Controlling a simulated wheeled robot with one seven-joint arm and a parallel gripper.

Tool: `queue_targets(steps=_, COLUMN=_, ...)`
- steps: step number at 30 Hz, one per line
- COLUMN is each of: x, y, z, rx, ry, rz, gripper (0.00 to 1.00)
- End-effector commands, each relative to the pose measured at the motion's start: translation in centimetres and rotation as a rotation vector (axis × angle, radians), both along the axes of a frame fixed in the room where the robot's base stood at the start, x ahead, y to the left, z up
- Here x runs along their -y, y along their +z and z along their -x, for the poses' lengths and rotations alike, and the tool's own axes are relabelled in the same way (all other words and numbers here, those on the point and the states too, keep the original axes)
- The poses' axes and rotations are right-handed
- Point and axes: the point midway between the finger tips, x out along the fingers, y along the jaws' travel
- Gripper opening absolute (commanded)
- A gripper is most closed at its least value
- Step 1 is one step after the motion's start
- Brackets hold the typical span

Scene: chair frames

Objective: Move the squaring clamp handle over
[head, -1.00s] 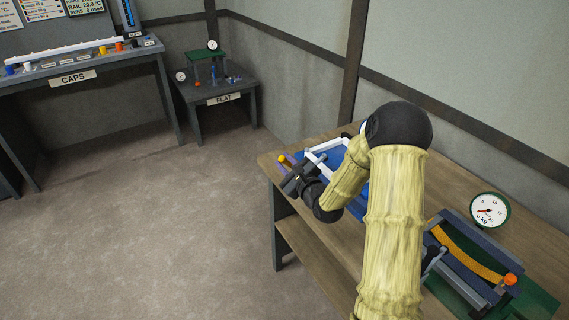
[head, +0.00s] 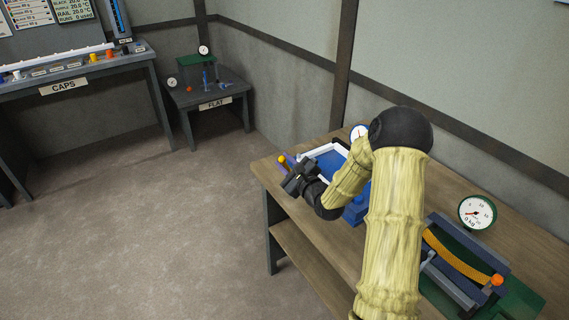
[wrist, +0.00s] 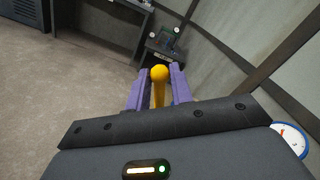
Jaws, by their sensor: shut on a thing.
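The squaring clamp handle is a yellow rod with a round knob (wrist: 159,73), standing between the purple fingers of my gripper (wrist: 155,92) in the wrist view. My gripper is shut on it. In the head view my gripper (head: 291,172) is at the left end of the wooden workbench, and the yellow knob (head: 282,158) shows just beyond it. A white frame (head: 312,153) around a blue bed (head: 330,161) lies right beside the gripper. My forearm hides part of this fixture.
A blue-rimmed dial (head: 359,132) stands behind the blue fixture. A green dial (head: 477,212) and a fixture with an orange strip (head: 458,254) occupy the bench's right part. The CAPS table (head: 75,84) and FLAT stand (head: 210,102) are far away across open floor.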

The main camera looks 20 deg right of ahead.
Motion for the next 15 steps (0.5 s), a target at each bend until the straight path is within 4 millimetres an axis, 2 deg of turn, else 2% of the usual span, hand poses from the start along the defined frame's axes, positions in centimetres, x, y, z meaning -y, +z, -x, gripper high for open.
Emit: queue_targets(steps=15, x=2.2, y=0.7, z=-0.7, rx=-0.001, ry=-0.003, rz=-0.001, gripper=0.1)
